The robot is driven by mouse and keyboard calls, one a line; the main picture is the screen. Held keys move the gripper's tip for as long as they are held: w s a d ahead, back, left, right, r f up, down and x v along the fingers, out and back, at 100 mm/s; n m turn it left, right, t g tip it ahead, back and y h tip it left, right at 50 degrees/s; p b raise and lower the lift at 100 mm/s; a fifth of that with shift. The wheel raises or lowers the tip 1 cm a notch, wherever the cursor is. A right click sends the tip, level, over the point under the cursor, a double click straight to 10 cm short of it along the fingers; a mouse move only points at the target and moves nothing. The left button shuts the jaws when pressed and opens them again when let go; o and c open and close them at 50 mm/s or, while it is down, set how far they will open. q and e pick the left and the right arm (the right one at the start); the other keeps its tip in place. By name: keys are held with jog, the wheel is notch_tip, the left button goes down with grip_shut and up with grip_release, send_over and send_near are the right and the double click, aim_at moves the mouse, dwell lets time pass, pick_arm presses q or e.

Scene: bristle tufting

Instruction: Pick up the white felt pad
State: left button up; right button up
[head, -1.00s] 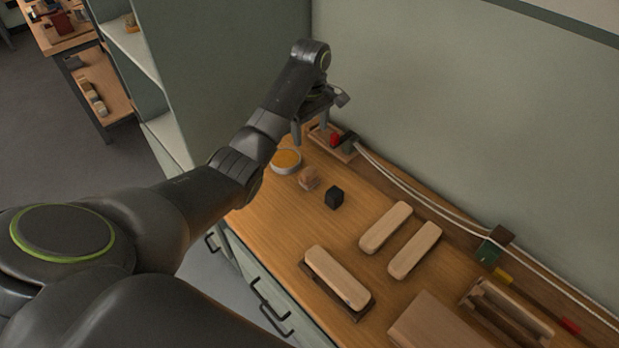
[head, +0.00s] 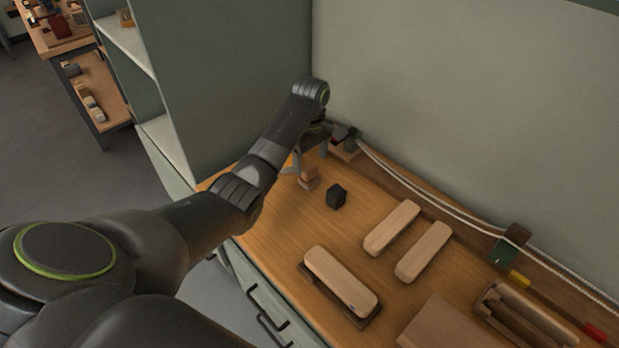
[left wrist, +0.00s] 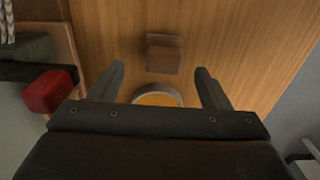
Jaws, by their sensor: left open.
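I cannot make out a white felt pad in either view. A round pale-rimmed dish (left wrist: 158,90) with orange contents is partly hidden behind the gripper body there. My right gripper is not in view.
Pale wooden brush blocks (head: 392,228) lie farther right. A red item (left wrist: 48,91) is at the left in the wrist view. A tall cabinet (head: 235,80) stands left; the wall runs behind the bench.

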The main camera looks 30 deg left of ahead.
aim_at(309, 168)
pick_arm(q)
jog(key=f, duration=0.5)
jog(key=shift+s+f, duration=0.25)
jog(key=shift+f, duration=0.05)
jog(key=c, duration=1.1)
notch_tip(309, 168, up, 10)
jog(key=shift+r, duration=0.1)
